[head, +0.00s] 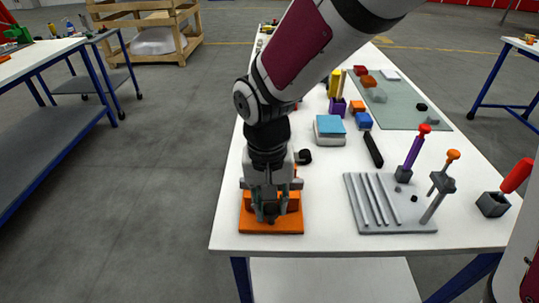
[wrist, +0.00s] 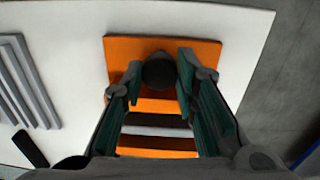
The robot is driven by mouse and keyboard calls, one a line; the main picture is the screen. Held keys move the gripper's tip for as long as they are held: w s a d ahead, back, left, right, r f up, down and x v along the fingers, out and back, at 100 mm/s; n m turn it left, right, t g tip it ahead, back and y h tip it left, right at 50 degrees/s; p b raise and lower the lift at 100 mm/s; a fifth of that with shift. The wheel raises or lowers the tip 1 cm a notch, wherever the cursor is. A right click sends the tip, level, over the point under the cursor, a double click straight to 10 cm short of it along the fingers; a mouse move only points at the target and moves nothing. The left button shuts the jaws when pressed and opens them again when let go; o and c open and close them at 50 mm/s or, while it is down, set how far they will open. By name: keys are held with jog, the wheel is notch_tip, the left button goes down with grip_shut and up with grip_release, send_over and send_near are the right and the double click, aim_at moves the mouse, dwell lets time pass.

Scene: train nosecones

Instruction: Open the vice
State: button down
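The orange vice stands on its flat orange base (head: 262,226) at the near left corner of the white table. In the wrist view its base (wrist: 120,50) lies under my gripper, with orange blocks and grey and dark bars between the fingers. A dark round knob (wrist: 160,71) sits at the vice's far end in that view. My gripper (head: 268,212) points down over the vice. In the wrist view my gripper (wrist: 157,75) is open, with one finger on each side of the knob. The right finger is close to the knob; I cannot tell whether they touch. My gripper hides much of the vice in the head view.
A grey slotted plate (head: 389,203) lies to the right, with upright tools beside it. A black bar (head: 373,150), a blue-topped block (head: 330,130) and a green mat (head: 400,100) lie farther back. The table's front and left edges are close to the vice.

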jog(key=shift+n, duration=0.4)
jog(key=n+p, duration=0.1)
jog(key=n, duration=0.2)
jog(key=shift+s+n, duration=0.1)
jog(key=shift+n, duration=0.2)
jog(key=shift+n+p, duration=1)
jog(key=shift+n, duration=1.3)
jog(key=shift+a+r+t, duration=0.1)
jog(key=shift+a+t, duration=0.05)
jog(key=shift+t, duration=0.15)
jog(key=c, duration=1.2)
grip_release()
jog(key=shift+w, duration=0.2)
jog(key=shift+c, duration=0.2)
